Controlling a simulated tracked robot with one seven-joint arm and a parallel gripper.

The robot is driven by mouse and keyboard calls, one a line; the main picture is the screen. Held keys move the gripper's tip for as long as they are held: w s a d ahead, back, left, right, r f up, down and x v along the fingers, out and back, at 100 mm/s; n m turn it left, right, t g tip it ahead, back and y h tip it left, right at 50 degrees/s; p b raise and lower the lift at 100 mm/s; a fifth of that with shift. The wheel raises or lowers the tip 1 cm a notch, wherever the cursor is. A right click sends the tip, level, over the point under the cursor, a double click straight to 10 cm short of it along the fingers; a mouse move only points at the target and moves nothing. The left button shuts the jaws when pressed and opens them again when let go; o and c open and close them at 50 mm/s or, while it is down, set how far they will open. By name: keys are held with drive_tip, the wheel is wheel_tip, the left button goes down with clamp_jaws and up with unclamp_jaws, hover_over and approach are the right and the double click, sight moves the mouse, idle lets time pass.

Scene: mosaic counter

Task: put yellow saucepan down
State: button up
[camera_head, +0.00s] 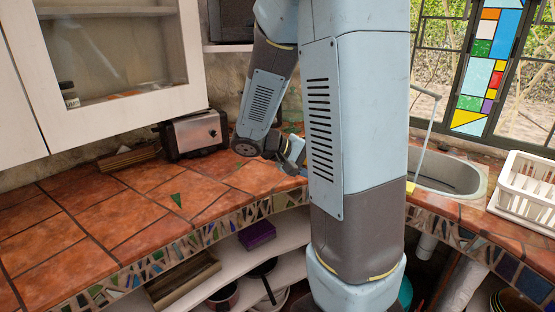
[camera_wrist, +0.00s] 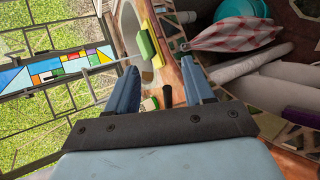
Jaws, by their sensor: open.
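I cannot make out a yellow saucepan in either view. My gripper (camera_wrist: 160,68) has its two blue fingers spread apart, with nothing clamped between them. A small dark, handle-like piece (camera_wrist: 167,97) shows between the fingers, near the counter; what it belongs to is hidden or unclear. In the head view my gripper (camera_head: 292,152) is over the tiled counter (camera_head: 150,205) near the back, partly hidden by my own arm. A yellow and green sponge-like block (camera_wrist: 147,42) lies by the sink, beyond the fingers.
A toaster (camera_head: 194,134) stands left of my gripper. The sink (camera_head: 445,172) and a white dish rack (camera_head: 527,190) are at the right. Shelves below hold a purple box (camera_head: 257,234) and dark cookware.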

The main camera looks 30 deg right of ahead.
drive_tip(key=s+a+r+t+y, duration=0.4)
drive_tip(key=s+a+r+y, duration=0.1)
drive_tip(key=a, duration=0.4)
drive_tip(key=s+a+r+n+t+y, duration=0.1)
drive_tip(key=s+a+r+t+y, duration=0.4)
drive_tip(key=a, duration=0.3)
drive_tip(key=shift+s+a+r+y, duration=0.35)
drive_tip(key=shift+s+r+y, duration=0.05)
drive_tip(key=shift+r+y, duration=0.4)
drive_tip(key=shift+c, duration=0.4)
drive_tip(key=shift+c, duration=0.5)
drive_tip(key=shift+s, duration=0.1)
